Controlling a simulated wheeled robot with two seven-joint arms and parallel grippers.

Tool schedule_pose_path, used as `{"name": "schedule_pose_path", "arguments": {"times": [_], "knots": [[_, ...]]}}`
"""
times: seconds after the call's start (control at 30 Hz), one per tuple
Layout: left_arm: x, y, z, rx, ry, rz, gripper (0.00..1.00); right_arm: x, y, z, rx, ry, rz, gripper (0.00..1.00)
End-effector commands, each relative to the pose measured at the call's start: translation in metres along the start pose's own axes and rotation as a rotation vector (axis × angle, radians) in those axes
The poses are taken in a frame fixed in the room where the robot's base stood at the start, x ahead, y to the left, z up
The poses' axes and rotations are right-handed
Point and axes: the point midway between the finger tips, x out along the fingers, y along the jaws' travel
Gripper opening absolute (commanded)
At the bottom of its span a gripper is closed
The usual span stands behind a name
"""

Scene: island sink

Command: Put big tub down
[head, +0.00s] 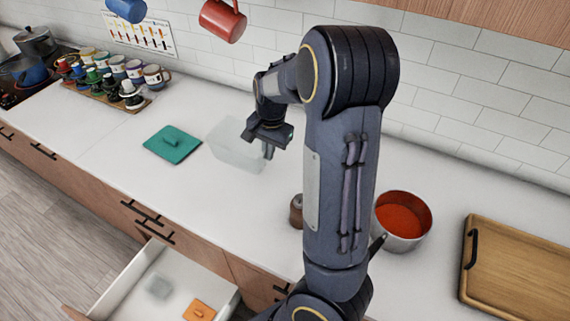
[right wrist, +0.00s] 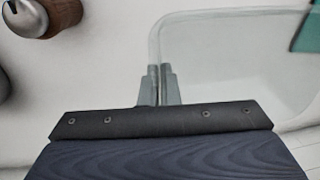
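The big tub (head: 232,145) is a clear, see-through box at the middle of the white counter, right of a teal lid. My right gripper (head: 267,151) is at the tub's right side. In the right wrist view its two fingers (right wrist: 159,86) are close together, one on each side of the wall of the tub (right wrist: 225,60), shut on it. The tub looks upright and at or very near the counter top; I cannot tell if its base touches. My left gripper is not in view.
The teal lid (head: 172,145) lies left of the tub. A wooden grinder (head: 296,211), a pot of red soup (head: 403,220) and a wooden tray (head: 520,268) stand to the right. Below, an open drawer (head: 150,293) holds an orange lid (head: 199,310). Mugs (head: 223,20) hang above.

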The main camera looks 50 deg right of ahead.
Motion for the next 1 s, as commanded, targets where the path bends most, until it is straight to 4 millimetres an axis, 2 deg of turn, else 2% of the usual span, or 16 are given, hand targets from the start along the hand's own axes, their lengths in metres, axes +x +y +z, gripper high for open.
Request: {"name": "schedule_pose_path", "arguments": {"times": [0.03, 0.2, 0.47, 0.7, 1.0], "knots": [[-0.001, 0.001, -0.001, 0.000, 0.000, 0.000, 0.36, 0.012, 0.005, -0.009, 0.006, -0.002, 0.008, 0.00], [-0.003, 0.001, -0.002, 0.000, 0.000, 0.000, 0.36, 0.039, 0.014, -0.030, 0.003, -0.002, 0.004, 0.00], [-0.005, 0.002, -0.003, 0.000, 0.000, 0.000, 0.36, 0.058, 0.020, -0.045, 0.001, -0.001, 0.002, 0.00], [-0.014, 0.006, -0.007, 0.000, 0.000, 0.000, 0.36, 0.085, 0.021, -0.043, -0.001, -0.002, 0.001, 0.00], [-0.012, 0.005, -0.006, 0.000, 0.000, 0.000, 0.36, 0.088, 0.021, -0.043, -0.002, -0.001, -0.001, 0.00]]}}
